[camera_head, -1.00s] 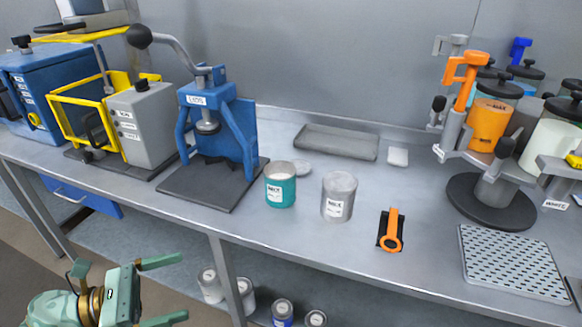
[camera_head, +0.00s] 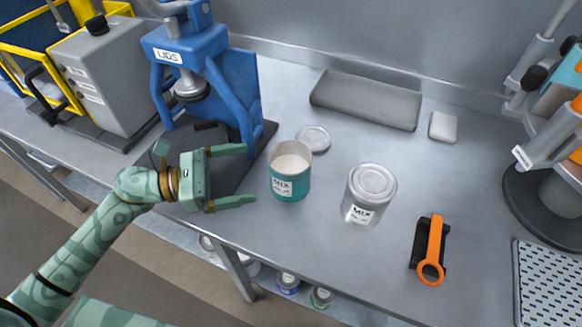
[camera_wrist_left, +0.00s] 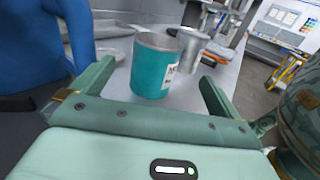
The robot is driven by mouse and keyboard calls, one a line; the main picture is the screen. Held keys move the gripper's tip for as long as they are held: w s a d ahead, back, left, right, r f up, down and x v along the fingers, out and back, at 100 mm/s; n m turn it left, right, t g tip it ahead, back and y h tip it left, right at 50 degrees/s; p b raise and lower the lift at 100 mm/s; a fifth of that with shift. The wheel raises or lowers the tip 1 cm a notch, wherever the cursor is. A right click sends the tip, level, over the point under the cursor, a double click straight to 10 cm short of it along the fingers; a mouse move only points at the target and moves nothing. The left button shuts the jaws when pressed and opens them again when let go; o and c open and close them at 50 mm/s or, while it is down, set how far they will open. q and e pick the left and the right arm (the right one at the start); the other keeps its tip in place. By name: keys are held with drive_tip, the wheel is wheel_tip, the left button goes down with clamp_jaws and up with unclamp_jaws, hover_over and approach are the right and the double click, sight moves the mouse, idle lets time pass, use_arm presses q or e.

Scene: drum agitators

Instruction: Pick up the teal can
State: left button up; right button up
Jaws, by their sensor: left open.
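The teal can (camera_head: 290,180) stands upright on the grey bench, with a white label reading MIX and an open top showing pale contents. My left gripper (camera_head: 248,175) is open and just left of the can in the head view, its fingers pointing toward it. In the left wrist view the teal can (camera_wrist_left: 153,68) stands ahead, between the lines of the two open fingers (camera_wrist_left: 155,82). The fingers look apart from it. My right gripper is in neither view.
A silver MIX can (camera_head: 368,195) stands right of the teal can, and a round lid (camera_head: 314,138) lies behind it. The blue LIDS press (camera_head: 205,75) is close behind my left gripper. An orange-handled tool (camera_head: 431,250) lies at right.

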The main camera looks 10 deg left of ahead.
use_arm(q)
approach(310, 157)
drive_tip(key=shift+d+f, duration=0.15)
drive_tip(key=shift+d, duration=0.35)
drive_tip(key=p+x, duration=0.1)
drive_tip(key=x, duration=0.4)
drive_tip(key=shift+w, duration=0.2)
drive_tip(key=c, duration=1.3)
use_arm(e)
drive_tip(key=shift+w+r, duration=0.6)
use_arm(q)
drive_tip(key=shift+r, duration=0.2)
drive_tip(key=shift+r+p, duration=0.3)
drive_tip(key=shift+r, duration=0.45)
drive_tip(key=s+d+r+p, duration=0.2)
drive_tip(key=s+r+p, duration=0.3)
drive_tip(key=s+r, duration=0.6)
drive_tip(key=shift+s+d+p, duration=0.35)
drive_tip(key=shift+s+p, duration=0.05)
drive_tip(key=shift+s, duration=0.9)
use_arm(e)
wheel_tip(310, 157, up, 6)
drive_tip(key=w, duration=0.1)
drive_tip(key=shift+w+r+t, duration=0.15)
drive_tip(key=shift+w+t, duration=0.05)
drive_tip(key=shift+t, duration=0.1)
